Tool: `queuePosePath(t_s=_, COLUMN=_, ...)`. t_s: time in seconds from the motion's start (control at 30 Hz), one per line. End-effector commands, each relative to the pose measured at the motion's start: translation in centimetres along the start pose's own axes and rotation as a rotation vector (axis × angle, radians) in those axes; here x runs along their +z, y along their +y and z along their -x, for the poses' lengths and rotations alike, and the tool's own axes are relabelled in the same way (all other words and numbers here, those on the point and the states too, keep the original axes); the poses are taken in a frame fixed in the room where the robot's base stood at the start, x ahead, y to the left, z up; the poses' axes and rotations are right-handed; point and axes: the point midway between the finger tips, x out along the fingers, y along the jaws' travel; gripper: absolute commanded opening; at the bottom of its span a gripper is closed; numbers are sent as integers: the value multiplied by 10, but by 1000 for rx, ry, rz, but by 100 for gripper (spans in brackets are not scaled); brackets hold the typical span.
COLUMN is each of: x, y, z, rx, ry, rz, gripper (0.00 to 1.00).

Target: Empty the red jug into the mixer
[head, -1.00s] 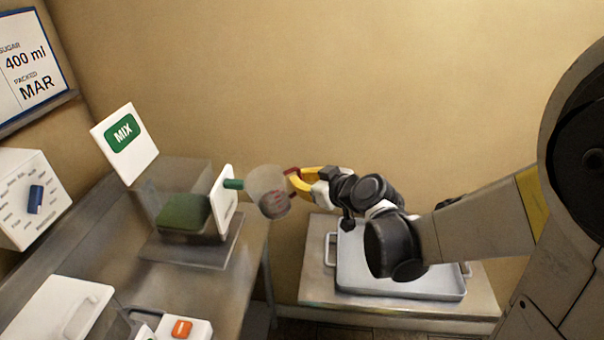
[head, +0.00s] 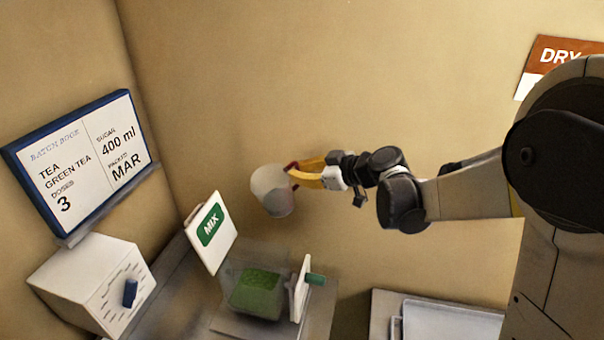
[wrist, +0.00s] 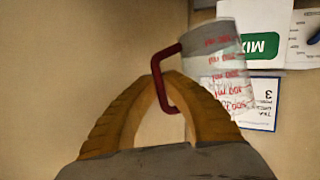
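The red jug (head: 271,192) is a clear, cloudy cup with a red handle and red measuring marks; it also shows in the wrist view (wrist: 224,62). My gripper (head: 295,174), with yellow fingers, is shut on its red handle and holds it in the air, roughly upright. In the wrist view the fingertips (wrist: 166,80) meet at the handle. The mixer (head: 257,292) is a clear box with green material inside, a white MIX panel (head: 210,232) and a white side plate with a green knob (head: 315,279). The jug appears higher than the mixer. Its contents are unclear.
A white box with a blue knob (head: 130,293) stands left of the mixer. A batch board (head: 82,165) hangs on the left wall, reading green tea, 3 doses, 400 ml sugar. A grey tray (head: 450,322) lies at lower right. The wall is close behind the jug.

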Motion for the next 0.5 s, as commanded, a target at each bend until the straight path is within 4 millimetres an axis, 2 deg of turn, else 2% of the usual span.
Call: queuePosePath(t_s=0.5, x=42, y=-9, z=-19, rx=39, ry=-23, rz=94, gripper=0)
